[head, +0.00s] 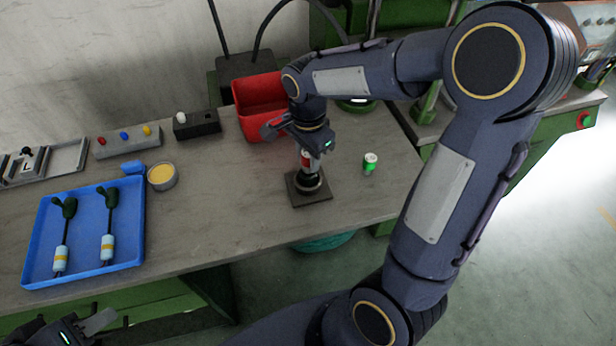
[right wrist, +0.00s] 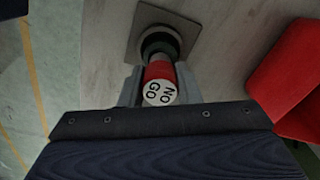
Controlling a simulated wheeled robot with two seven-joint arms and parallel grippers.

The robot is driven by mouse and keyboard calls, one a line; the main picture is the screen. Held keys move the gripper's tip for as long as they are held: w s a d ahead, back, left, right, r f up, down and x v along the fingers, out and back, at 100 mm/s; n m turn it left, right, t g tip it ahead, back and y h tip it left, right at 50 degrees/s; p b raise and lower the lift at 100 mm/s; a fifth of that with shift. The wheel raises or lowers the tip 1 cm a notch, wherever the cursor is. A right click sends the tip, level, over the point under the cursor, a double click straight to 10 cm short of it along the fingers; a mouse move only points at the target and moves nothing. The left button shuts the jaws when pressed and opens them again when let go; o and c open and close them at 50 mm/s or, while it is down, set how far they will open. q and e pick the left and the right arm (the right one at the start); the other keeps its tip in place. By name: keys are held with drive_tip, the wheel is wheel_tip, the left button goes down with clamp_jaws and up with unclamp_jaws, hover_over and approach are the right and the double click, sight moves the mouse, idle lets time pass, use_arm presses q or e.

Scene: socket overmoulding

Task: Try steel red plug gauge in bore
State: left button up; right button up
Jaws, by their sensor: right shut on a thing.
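The red plug gauge (head: 306,160) is upright in my right gripper (head: 309,150). In the right wrist view its white end (right wrist: 160,93) reads "NO GO" above a red band. Its lower end meets the dark round socket (head: 308,184), which stands on a dark square plate (head: 322,196). The socket also shows in the right wrist view (right wrist: 159,42). The lower tip of the gauge is hidden, so I cannot tell how deep it is in the bore. My left gripper (head: 85,328) is at the lower left, away from the bench; its fingers are unclear.
A green and white gauge (head: 370,163) stands right of the plate. A red bin (head: 262,98) is behind. At left are a blue tray (head: 85,272) with two handled parts, a yellow-filled pot (head: 161,177), a block with coloured knobs (head: 128,142) and a black box (head: 197,125).

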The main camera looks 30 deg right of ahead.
drive_tip(key=shift+f+b, duration=0.35)
drive_tip(key=shift+f, duration=0.2)
idle(0.6)
drive_tip(key=shift+r, duration=0.15)
idle(0.6)
drive_tip(key=shift+r+p, duration=0.4)
drive_tip(key=shift+p, duration=0.05)
drive_tip(key=shift+r+p, duration=2.1)
drive_tip(key=shift+r, duration=0.45)
